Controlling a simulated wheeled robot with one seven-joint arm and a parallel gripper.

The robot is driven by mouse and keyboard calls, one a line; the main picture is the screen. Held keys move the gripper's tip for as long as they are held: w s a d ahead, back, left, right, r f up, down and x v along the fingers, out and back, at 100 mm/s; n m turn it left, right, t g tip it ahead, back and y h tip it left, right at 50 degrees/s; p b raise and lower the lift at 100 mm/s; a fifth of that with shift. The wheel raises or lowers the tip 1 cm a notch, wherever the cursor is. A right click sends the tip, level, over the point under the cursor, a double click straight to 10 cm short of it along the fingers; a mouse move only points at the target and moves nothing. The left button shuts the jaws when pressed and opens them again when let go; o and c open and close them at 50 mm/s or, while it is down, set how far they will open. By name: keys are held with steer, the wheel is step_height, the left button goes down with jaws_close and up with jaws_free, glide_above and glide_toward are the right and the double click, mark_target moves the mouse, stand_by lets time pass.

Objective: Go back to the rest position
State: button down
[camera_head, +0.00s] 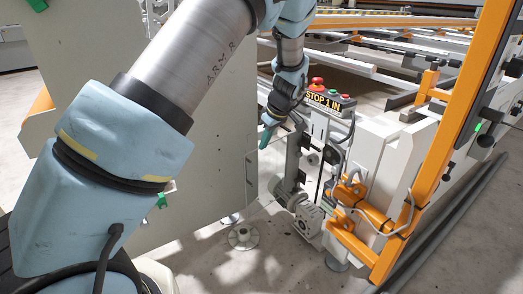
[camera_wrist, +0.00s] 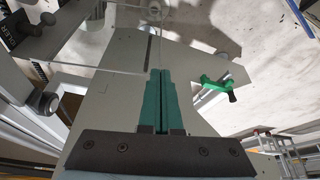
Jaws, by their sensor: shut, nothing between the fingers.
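My gripper (camera_head: 266,135) hangs in front of the gantry's end, left of the control box (camera_head: 328,97) marked "STOP 1 IN" with its red button (camera_head: 317,83). In the wrist view my gripper's two green fingers (camera_wrist: 160,76) lie side by side, shut, with nothing between them. Behind the fingers is a pale machine panel (camera_wrist: 115,85). My gripper appears apart from the control box. My arm crosses the left half of the head view and hides part of the machine behind it.
An orange frame (camera_head: 440,140) rises at the right. Orange brackets (camera_head: 355,225) and a grey motor (camera_head: 305,215) sit low near the middle. A large pale panel (camera_head: 215,150) stands behind my arm. A green-handled lever (camera_wrist: 213,84) shows in the wrist view. Floor shows at the bottom.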

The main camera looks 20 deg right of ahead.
steer(key=s+a+r+m+g+h, duration=0.1)
steer(key=a+r, duration=0.2)
steer(key=a, duration=0.7)
steer(key=s+a+r+m+g, duration=0.1)
steer(key=a+r, duration=0.1)
steer(key=a, duration=0.7)
steer(key=s+a+r+m+h, duration=0.1)
steer(key=s+a+r+m, duration=0.3)
steer(key=s+a, duration=1)
step_height(320, 180, up, 18)
steer(key=w+a+p, duration=0.1)
steer(key=w+p, duration=0.1)
steer(key=p, duration=1.6)
steer(key=shift+a+p, duration=0.3)
steer(key=shift+a, duration=0.1)
steer(key=shift+f, duration=0.15)
